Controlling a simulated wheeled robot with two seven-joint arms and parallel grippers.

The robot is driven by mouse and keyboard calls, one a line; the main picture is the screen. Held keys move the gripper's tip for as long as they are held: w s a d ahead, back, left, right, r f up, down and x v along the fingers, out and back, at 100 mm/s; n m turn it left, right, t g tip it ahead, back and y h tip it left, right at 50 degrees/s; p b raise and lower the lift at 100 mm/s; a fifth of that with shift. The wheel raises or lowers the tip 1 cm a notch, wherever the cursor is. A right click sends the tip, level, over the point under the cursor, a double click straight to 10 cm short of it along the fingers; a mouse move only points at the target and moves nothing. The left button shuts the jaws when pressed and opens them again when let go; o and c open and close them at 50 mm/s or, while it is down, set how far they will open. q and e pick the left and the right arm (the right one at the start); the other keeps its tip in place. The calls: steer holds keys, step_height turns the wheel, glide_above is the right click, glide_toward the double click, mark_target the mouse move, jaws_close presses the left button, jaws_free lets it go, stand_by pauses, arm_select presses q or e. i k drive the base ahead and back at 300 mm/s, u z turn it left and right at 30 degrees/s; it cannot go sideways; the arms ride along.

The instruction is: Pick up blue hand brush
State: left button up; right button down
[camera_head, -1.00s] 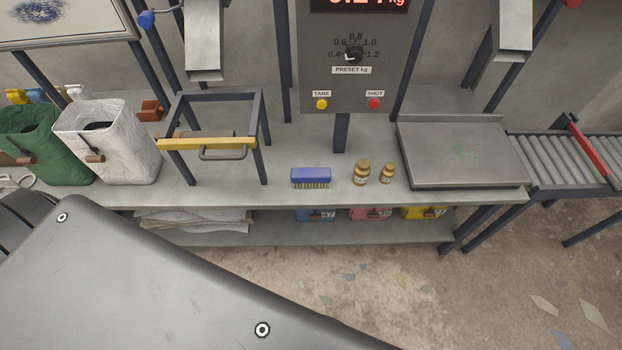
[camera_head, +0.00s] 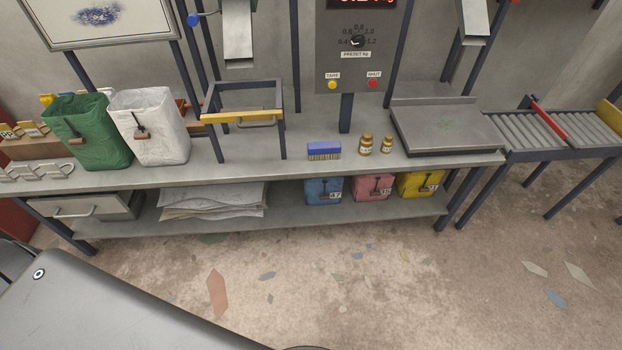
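The blue hand brush (camera_head: 323,149) lies on the grey workbench (camera_head: 300,172), bristles down, near the middle of its top. It has a blue block back and tan bristles. It sits between the yellow-barred frame stand and two small brass weights. Neither of my grippers shows in the head view. Only a large dark grey part of my own body fills the lower left.
Brass weights (camera_head: 365,145) stand just right of the brush. A frame stand (camera_head: 242,117) is to its left, with white (camera_head: 150,128) and green (camera_head: 92,133) bags beyond. A flat scale plate (camera_head: 446,127) is at right. Coloured bags (camera_head: 323,190) sit on the lower shelf. The floor in front is open.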

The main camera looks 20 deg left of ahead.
mark_target(325, 150)
steer(key=u, duration=0.1)
steer(key=k, duration=0.25)
steer(key=z, duration=0.95)
steer(key=i, duration=1.75)
steer(key=u, duration=1.05)
steer(key=i, duration=0.65)
steer(key=u, duration=0.55)
